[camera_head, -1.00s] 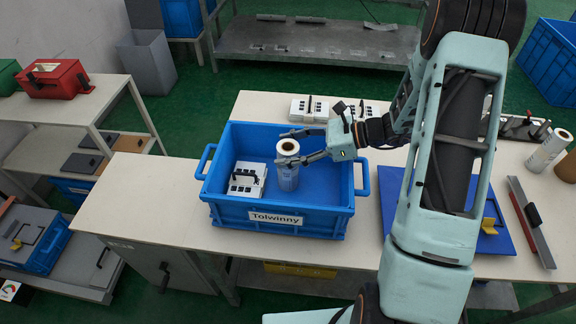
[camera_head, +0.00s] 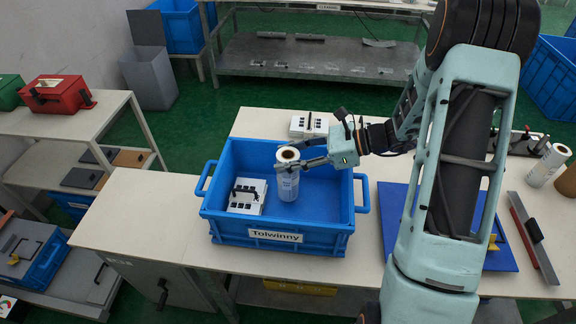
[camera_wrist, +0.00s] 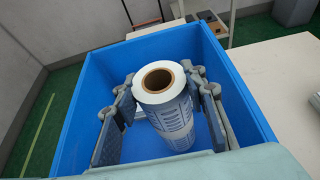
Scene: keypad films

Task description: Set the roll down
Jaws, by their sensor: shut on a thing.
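A white and blue-grey printed roll (camera_head: 288,184) with a brown core is upright inside the blue bin (camera_head: 275,237), which is labelled Tolwinny. The roll also shows in the wrist view (camera_wrist: 170,112), its open core facing up. My gripper (camera_head: 284,160) reaches in from the right and is shut on the roll near its upper part. In the wrist view my gripper (camera_wrist: 158,105) has one finger on each side of the roll. I cannot tell whether the roll's base touches the bin floor.
A white keypad plate (camera_head: 247,196) with a black handle lies in the bin, left of the roll. Free bin floor shows to the right. A similar white plate (camera_head: 309,125) lies behind the bin. A blue board (camera_head: 393,205) lies right of it.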

